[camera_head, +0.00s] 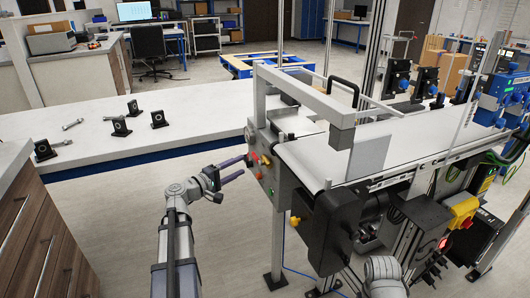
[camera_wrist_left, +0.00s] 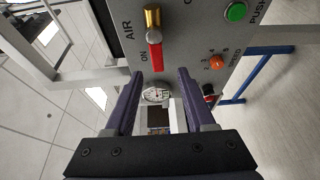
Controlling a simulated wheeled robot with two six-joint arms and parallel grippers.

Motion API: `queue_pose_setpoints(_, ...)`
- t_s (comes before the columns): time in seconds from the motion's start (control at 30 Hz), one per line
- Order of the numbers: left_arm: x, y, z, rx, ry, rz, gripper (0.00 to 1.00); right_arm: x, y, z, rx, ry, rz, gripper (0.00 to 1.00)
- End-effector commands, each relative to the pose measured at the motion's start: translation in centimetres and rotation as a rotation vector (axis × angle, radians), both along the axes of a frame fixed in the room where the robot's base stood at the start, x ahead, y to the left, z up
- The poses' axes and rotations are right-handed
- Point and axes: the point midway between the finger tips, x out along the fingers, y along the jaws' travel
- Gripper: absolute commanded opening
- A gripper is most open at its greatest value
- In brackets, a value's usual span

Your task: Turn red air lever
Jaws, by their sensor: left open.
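The red air lever (camera_wrist_left: 155,57) hangs from a brass valve (camera_wrist_left: 152,22) on the grey control panel (camera_wrist_left: 190,25), beside the printed words AIR and ON. In the left wrist view, my left gripper (camera_wrist_left: 160,74) is open, with one fingertip on each side just below the lever's lower end. The fingers look empty; I cannot tell how far they are from the panel. In the head view, my left gripper (camera_head: 242,167) points right at the panel on the conveyor's end. The lever is too small there to make out clearly. My right gripper is not seen.
The panel also has a green push button (camera_wrist_left: 236,12) and an orange speed knob (camera_wrist_left: 216,62). The white conveyor belt (camera_head: 310,165) runs to the right behind the panel. A long white counter (camera_head: 190,130) with several small black parts lies at left.

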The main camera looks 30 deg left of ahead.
Motion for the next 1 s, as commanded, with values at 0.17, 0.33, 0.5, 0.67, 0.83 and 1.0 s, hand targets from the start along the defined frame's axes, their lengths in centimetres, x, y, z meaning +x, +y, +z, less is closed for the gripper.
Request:
queue_pose_setpoints(0.17, -0.1, 0.5, 0.2, -0.010, -0.009, 0.010, 0.55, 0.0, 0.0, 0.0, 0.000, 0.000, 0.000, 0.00)
queue_pose_setpoints(0.33, 0.5, 0.3, 0.2, -0.010, -0.008, 0.009, 0.55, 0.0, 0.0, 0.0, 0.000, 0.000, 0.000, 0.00)
queue_pose_setpoints(0.5, 2.9, -0.4, 0.2, -0.009, -0.008, 0.006, 0.55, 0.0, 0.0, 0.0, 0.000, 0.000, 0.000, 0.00)
queue_pose_setpoints(0.67, 5.2, -1.2, 0.2, -0.009, -0.008, 0.007, 0.55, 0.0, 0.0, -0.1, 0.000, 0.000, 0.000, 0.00)
queue_pose_setpoints(0.83, 6.8, -1.7, 0.1, -0.009, -0.008, 0.008, 0.55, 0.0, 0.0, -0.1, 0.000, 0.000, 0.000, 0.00)
queue_pose_setpoints(1.0, 7.4, -2.0, 0.1, -0.009, -0.008, 0.008, 0.55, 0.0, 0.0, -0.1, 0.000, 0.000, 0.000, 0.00)
